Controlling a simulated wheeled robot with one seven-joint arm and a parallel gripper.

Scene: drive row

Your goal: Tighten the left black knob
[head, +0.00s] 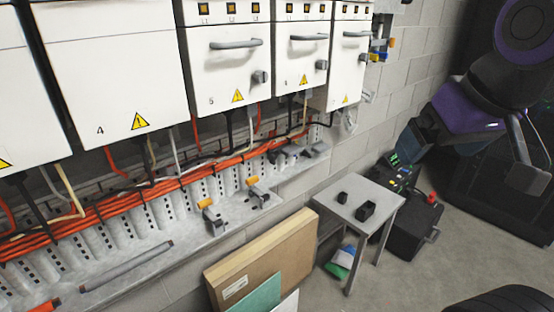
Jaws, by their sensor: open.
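On the grey ledge under the white cabinets sit small clamp-like fittings. Two have orange knobs, one at the left (203,204) and one beside it (252,181). Farther along are two darker fittings, a left one with a dark, knob-like end (273,156) and a right one (316,150). Their details are too small to tell how tight they are. My gripper (530,172) hangs at the upper right on my purple and black arm, far from the ledge. It is open and touches none of the fittings; its fingers are hard to make out.
A small grey table (352,187) with two black blocks stands right of the ledge. A cardboard box (265,258) leans below the ledge. A black case (412,232) stands on the floor. Orange cables (130,200) run above the ledge. The floor in front of the table looks clear.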

